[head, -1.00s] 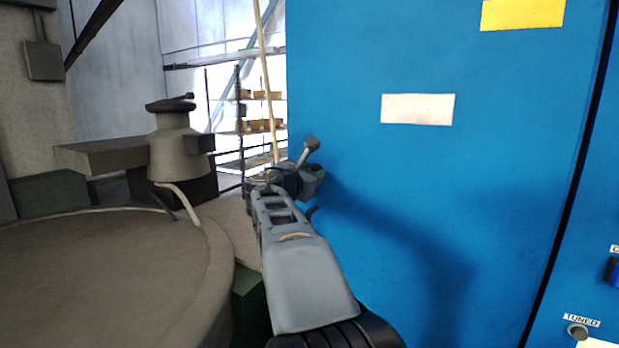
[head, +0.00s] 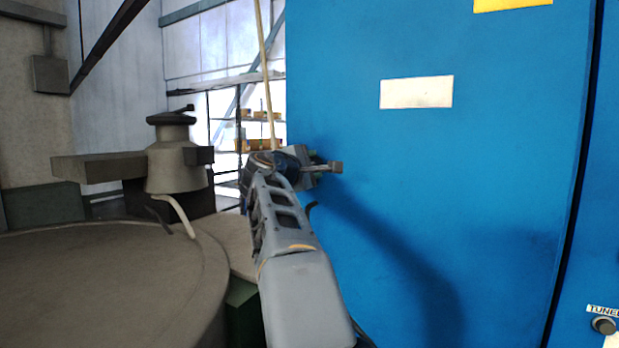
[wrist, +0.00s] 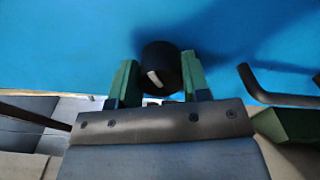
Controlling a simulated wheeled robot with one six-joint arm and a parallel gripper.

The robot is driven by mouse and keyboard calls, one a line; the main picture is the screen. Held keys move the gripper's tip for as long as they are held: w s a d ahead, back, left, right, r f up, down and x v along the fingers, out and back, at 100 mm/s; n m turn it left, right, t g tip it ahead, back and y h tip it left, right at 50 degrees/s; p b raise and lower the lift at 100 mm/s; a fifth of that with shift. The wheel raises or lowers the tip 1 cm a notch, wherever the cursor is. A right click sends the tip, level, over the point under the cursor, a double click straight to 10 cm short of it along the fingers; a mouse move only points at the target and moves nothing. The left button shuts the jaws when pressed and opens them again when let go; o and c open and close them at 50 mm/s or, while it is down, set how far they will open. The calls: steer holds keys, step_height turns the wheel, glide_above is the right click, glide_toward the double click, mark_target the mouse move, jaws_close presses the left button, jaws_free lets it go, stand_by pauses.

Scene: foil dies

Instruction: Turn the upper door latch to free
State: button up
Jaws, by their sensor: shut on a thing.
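The upper latch is a black round knob (wrist: 166,57) with a short white line on its face, on the blue door (head: 460,190). My gripper (wrist: 159,64) has its green fingers on either side of the knob, shut on it. In the wrist view the white line slants from upper left to lower right. In the head view my gripper (head: 317,158) is at the left edge of the blue door, and my wrist hides the knob there.
A black bent handle (wrist: 275,95) sticks out right of my gripper in the wrist view; in the head view the handle (head: 312,208) is just below it. A large round grey-brown drum top (head: 110,280) stands at left.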

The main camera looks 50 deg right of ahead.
steer(key=m+b, duration=0.2)
steer(key=m, duration=0.1)
steer(key=shift+f, duration=0.3)
steer(key=shift+m+b, duration=0.9)
steer(key=shift+m, duration=0.8)
steer(key=shift+r, duration=0.1)
steer(key=o, duration=0.9)
steer(key=b+v, duration=0.3)
steer(key=v, duration=1)
steer(key=shift+s+a, duration=0.1)
steer(key=shift+a, duration=0.3)
